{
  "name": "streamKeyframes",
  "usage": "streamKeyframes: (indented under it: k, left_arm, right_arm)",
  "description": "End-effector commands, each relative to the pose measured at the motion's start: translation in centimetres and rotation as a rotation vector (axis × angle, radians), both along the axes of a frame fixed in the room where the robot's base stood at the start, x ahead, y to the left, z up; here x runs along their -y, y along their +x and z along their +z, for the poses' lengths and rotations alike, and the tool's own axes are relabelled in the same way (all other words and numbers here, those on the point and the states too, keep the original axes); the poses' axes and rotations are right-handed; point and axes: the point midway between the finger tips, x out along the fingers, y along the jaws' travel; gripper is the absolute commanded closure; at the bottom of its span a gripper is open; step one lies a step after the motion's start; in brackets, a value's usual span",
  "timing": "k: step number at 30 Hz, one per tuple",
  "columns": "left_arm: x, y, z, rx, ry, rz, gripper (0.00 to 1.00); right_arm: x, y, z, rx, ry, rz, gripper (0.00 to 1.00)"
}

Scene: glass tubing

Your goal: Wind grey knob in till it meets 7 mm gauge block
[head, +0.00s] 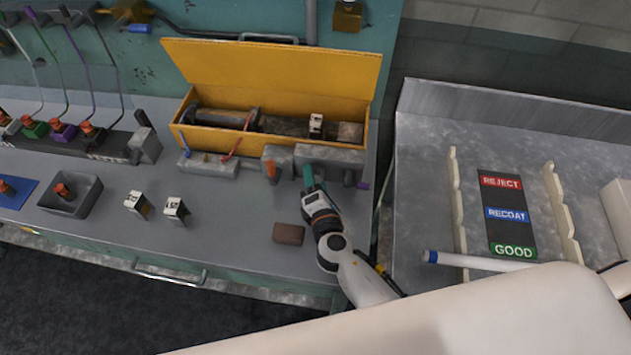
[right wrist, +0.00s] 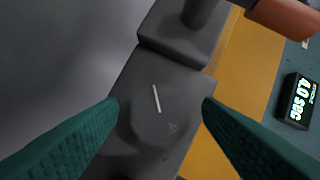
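My right gripper (head: 308,178) is in front of the grey fixture block (head: 330,158) by the yellow box. Its green fingers are open in the right wrist view (right wrist: 158,120). Between and beyond them is a dark grey round knob face (right wrist: 150,112) with a white line, on the grey fixture. I see no contact between fingers and knob. An orange part (right wrist: 288,18) sits at the wrist view's upper right; the head view shows an orange knob (head: 270,172). Two small labelled blocks (head: 137,203) (head: 176,209) stand on the bench; I cannot tell which is 7 mm. My left gripper is out of view.
The open yellow box (head: 215,140) stands behind the fixtures. A brown block (head: 288,234) lies on the bench near my right arm. A dark block (right wrist: 300,100) with a lit label shows at the wrist view's right.

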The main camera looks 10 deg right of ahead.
Motion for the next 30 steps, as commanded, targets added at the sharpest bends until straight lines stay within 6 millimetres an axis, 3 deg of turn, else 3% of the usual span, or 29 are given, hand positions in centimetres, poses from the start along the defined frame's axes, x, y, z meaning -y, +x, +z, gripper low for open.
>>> streamKeyframes:
  k: [7, 11, 24, 30]
  left_arm:
    - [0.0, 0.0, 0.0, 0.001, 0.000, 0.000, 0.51]
    - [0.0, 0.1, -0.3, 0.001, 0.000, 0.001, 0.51]
    - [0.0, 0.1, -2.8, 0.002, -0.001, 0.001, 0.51]
    - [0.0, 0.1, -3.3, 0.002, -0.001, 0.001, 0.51]
  right_arm:
    - [0.0, -0.1, 0.0, 0.000, -0.002, 0.000, 0.41]
    - [0.0, -1.1, 0.0, -0.001, -0.001, 0.001, 0.41]
    - [-0.4, -9.6, 1.3, -0.002, -0.001, 0.000, 0.41]
    - [-0.5, -11.6, 1.9, 0.000, -0.001, 0.000, 0.41]
